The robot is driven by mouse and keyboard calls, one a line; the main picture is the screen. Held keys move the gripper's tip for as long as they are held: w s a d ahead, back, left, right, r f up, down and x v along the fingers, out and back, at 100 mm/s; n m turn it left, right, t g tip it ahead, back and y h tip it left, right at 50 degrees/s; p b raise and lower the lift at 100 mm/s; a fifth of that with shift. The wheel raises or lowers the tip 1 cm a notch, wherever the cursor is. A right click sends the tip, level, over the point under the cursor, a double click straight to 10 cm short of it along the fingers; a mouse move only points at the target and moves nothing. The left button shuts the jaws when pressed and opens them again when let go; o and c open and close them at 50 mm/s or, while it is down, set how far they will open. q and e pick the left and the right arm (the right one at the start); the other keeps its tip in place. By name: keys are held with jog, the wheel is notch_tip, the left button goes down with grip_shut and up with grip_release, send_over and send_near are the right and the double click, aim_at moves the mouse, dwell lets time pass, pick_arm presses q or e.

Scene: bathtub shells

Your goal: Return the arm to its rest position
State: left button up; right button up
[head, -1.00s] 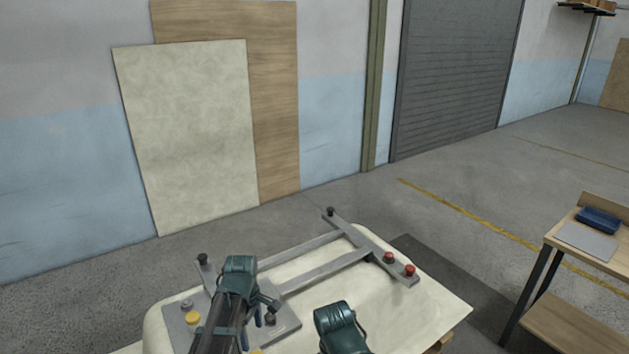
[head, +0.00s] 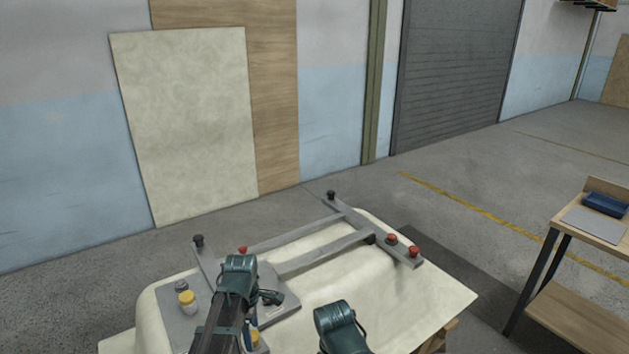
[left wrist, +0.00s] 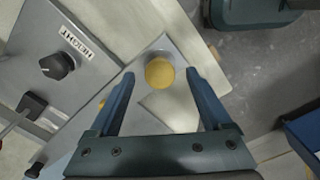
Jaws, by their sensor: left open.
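My left arm (head: 225,315) reaches in from the bottom of the head view, over the grey plate at the near left of a cream shell. In the left wrist view my left gripper (left wrist: 160,76) is open, its two fingers spread with nothing held between them. A yellow round cap (left wrist: 160,73) shows between the fingertips in that view; I cannot tell how far below them it lies. A teal part of my right arm (head: 337,325) shows at the bottom of the head view; its gripper jaws do not show.
The cream shell (head: 410,305) carries a grey frame (head: 325,250) with black and red knobs (head: 414,252). A wooden side table (head: 570,308) with a blue tray (head: 605,204) stands at right. Open floor lies behind; panels (head: 190,120) lean on the wall.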

pick_arm(q)
jog(key=n, duration=0.7)
jog(key=m, duration=0.5)
jog(key=shift+m, duration=1.6)
jog(key=shift+s, duration=0.15)
